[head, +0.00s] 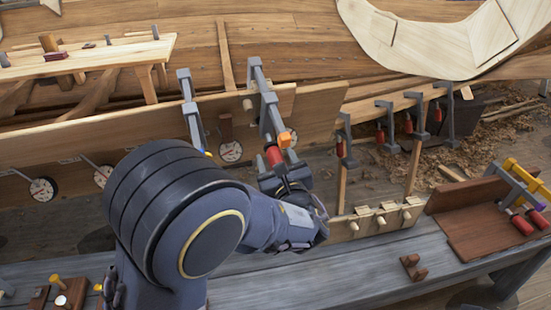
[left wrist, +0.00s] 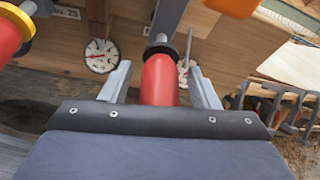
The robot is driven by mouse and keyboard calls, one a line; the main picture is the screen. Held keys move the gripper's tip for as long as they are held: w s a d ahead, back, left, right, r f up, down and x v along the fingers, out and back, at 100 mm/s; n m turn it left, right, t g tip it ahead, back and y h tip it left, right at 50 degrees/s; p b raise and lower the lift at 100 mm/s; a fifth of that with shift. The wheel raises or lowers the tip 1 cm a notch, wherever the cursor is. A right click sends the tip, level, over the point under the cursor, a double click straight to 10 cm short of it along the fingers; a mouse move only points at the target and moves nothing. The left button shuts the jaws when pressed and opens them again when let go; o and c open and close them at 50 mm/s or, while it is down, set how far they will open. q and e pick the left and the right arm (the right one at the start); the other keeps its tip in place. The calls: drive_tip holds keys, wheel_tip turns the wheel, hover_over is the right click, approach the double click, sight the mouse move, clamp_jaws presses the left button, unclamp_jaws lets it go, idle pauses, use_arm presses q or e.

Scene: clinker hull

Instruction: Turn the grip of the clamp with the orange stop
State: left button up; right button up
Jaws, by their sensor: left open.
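The clamp (head: 267,100) with the orange stop (head: 285,139) hangs on the upright plank near the middle of the head view. Its red grip (head: 273,156) points down toward my left gripper (head: 282,174). In the left wrist view the red grip (left wrist: 160,82) stands between the two grey fingers, with a visible gap on each side. My left gripper (left wrist: 160,70) is open around it. The orange stop (left wrist: 232,5) shows at the top edge there. My left wrist and hand hide the lower part of the grip in the head view. My right gripper is not in view.
A similar clamp (head: 191,108) stands close to the left; a red grip with a yellow ring (left wrist: 8,38) shows at left in the wrist view. Round dials (left wrist: 101,56) are behind. More clamps (head: 418,110) hang to the right. A grey bench (head: 360,262) runs below.

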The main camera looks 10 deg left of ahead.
use_arm(q)
drive_tip(key=shift+w+a, duration=0.1)
drive_tip(key=shift+w, duration=0.05)
drive_tip(key=c, duration=1)
drive_tip(key=shift+r+y+p, duration=0.15)
drive_tip(key=shift+y+p, duration=0.15)
drive_tip(key=shift+p, duration=0.45)
drive_tip(key=m+g+y+p, duration=0.2)
drive_tip(key=m+y+p, duration=0.2)
drive_tip(key=p, duration=0.7)
drive_tip(key=shift+m, duration=0.6)
drive_tip(key=shift+d+m+g+y+p, duration=0.2)
drive_tip(key=shift+m+g+y+p, duration=0.35)
drive_tip(key=shift+m+p, duration=0.45)
drive_tip(key=shift+f+m+y+p, duration=0.4)
drive_tip(key=shift+m+y+p, duration=0.45)
drive_tip(key=shift+m+p, duration=0.15)
